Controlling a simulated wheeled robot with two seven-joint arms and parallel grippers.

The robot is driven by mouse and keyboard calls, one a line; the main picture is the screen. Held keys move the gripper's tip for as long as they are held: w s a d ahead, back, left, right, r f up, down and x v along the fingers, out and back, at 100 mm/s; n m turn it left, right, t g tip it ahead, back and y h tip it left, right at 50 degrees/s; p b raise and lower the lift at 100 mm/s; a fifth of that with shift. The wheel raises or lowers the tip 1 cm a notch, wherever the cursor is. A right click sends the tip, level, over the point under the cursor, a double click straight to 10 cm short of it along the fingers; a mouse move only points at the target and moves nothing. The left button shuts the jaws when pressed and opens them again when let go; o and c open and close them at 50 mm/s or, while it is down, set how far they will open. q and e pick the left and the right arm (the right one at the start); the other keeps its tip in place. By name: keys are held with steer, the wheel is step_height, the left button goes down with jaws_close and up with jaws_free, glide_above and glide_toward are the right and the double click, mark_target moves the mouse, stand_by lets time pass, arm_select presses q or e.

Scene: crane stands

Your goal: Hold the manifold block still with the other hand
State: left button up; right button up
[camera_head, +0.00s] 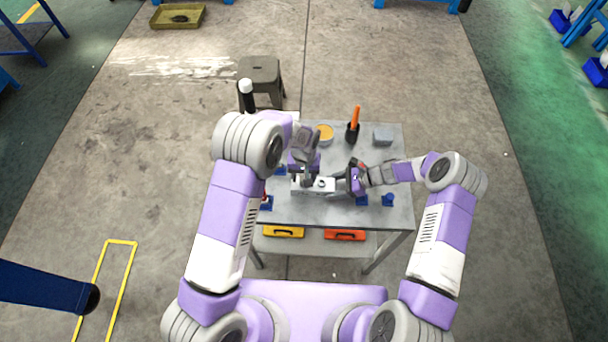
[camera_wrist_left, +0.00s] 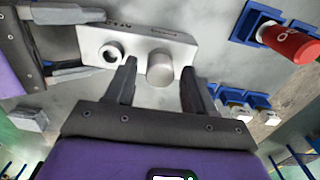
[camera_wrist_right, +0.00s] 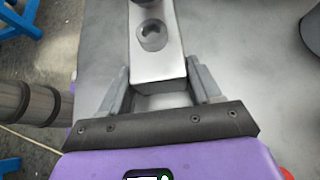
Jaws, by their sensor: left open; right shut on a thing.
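The pale grey manifold block (camera_head: 326,185) lies on the metal table in the head view. In the left wrist view the block (camera_wrist_left: 140,42) shows a dark-ringed round port and a round pale cylinder (camera_wrist_left: 160,69) standing on it. My right gripper (camera_wrist_right: 158,84) is shut on one end of the block, a finger on each side; another port shows on the block (camera_wrist_right: 152,62) in the right wrist view. My left gripper (camera_wrist_left: 158,84) is open over the block, its fingers on either side of the cylinder, with visible gaps. In the head view my left wrist partly covers the block.
A red cylinder (camera_wrist_left: 292,45) sits in a blue holder (camera_wrist_left: 250,22), near more blue holders (camera_wrist_left: 258,101) with metal fittings. Toward the table's back are a yellow round dish (camera_head: 325,131), a black cup with an orange-handled tool (camera_head: 355,116) and a grey box (camera_head: 382,135).

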arm_select(q)
jaws_close()
steer(key=m, duration=0.5)
steer(key=shift+m, duration=1.1)
steer(key=m, duration=0.3)
steer(key=m, duration=0.4)
steer(key=shift+f, duration=0.1)
steer(key=shift+m, duration=0.7)
